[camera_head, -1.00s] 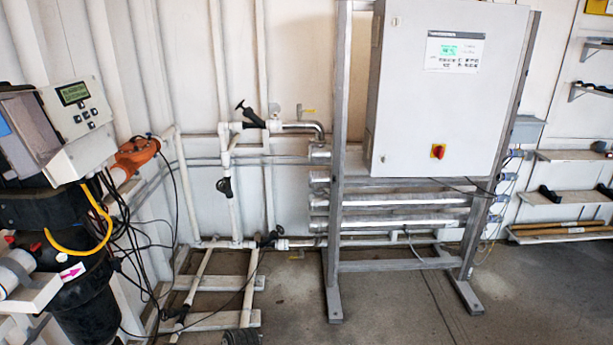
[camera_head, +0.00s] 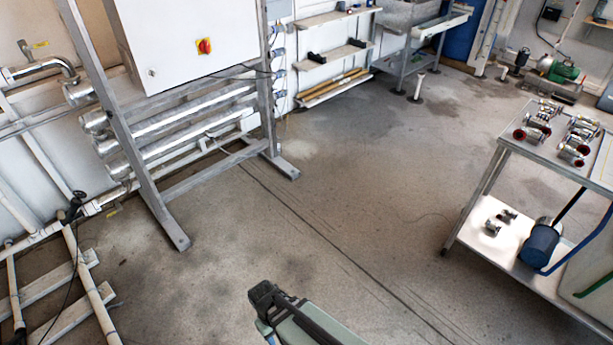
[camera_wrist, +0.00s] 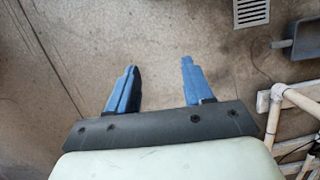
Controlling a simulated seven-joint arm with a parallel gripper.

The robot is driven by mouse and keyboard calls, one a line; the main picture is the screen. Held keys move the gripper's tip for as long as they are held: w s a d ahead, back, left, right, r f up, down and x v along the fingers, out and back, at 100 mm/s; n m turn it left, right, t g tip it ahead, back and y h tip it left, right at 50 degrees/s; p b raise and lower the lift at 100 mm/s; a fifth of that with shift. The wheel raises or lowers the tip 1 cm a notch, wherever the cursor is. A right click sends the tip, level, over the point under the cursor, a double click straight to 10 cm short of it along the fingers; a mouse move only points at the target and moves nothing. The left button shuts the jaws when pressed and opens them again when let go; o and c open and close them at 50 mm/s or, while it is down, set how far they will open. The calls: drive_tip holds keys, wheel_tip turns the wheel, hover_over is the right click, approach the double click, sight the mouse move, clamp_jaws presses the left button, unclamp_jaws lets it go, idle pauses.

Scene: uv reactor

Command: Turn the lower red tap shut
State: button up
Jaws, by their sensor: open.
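No red tap can be made out in either view. In the head view a black-handled valve (camera_head: 72,207) sits on the low white pipe at the left. A small yellow-handled tap (camera_head: 40,44) is on the metal pipe at the upper left. My gripper (camera_wrist: 158,80) shows in the wrist view with its two blue fingers apart and nothing between them. It hangs over bare floor, clear of the pipes. In the head view part of my arm shows at the bottom centre.
A grey metal frame (camera_head: 150,190) carries a white cabinet with a red-yellow switch (camera_head: 204,46) and steel tubes. A steel trolley (camera_head: 540,140) with fittings stands right. The floor between is free. The wrist view shows a floor grate (camera_wrist: 251,12) and white pipes (camera_wrist: 300,102).

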drive_tip(key=s+d+f+m+g, duration=0.1)
drive_tip(key=s+d+f+m, duration=0.1)
drive_tip(key=d, duration=0.7)
drive_tip(key=s+d+f+m+g+y, duration=0.1)
drive_tip(key=s+d+f+m+g, duration=0.1)
drive_tip(key=d, duration=0.6)
drive_tip(key=s+d+f+m+g, duration=0.1)
drive_tip(key=s+d+f+m, duration=0.3)
drive_tip(key=d, duration=0.5)
drive_tip(key=shift+s+d+f+g+y, duration=0.3)
drive_tip(key=shift+s+f+y, duration=0.15)
drive_tip(key=shift+s, duration=0.4)
idle(0.4)
